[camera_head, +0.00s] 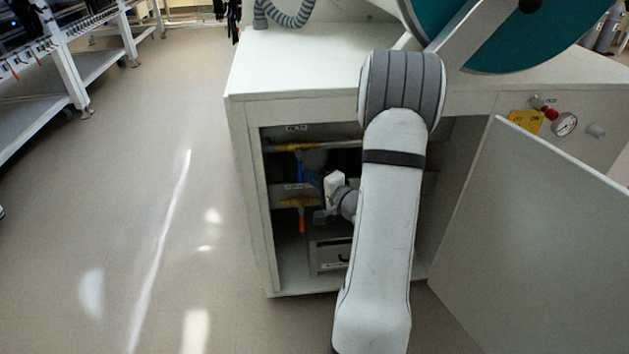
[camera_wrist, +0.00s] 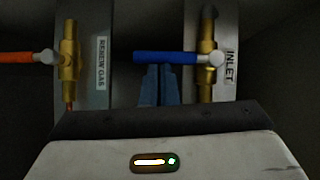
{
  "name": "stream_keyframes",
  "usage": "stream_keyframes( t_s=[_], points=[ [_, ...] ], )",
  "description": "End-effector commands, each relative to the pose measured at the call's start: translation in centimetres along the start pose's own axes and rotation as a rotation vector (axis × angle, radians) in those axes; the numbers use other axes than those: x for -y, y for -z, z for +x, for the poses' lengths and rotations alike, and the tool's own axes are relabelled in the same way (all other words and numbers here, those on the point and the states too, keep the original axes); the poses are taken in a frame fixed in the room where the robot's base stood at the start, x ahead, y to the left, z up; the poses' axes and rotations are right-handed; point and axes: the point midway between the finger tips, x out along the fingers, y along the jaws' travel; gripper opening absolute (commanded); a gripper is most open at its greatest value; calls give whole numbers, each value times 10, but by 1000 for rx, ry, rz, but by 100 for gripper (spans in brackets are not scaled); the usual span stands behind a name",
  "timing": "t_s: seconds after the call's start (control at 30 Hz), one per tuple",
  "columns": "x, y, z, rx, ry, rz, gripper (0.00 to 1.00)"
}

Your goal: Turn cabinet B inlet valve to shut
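The inlet valve shows in the wrist view as a brass body (camera_wrist: 207,62) beside an INLET label (camera_wrist: 231,65). Its blue lever (camera_wrist: 165,57) lies across the line of the brass pipe, pointing left. In the head view the blue lever (camera_head: 306,170) hangs below the upper pipe inside the open cabinet. My gripper (camera_wrist: 159,72) has its two fingers close together, seemingly shut with nothing between them. Their tips are right at the lower side of the lever; I cannot tell if they touch it. In the head view my arm hides much of the cabinet interior, and the fingertips are unclear.
The cabinet door (camera_head: 545,235) stands open to the right. A gauge (camera_head: 564,124) and yellow tag (camera_head: 526,121) are on the front. The floor (camera_head: 150,220) at left is clear.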

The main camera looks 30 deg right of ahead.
Motion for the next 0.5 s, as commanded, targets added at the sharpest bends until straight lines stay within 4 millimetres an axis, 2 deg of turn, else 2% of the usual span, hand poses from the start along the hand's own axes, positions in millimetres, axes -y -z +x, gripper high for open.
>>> stream_keyframes(
  t_s=[0.27, 0.5],
  points=[
    [-1, 2, -2, 0, -3, 0, 0],
    [-7, 20, -16, 3, -2, -2, 0]
  ],
)
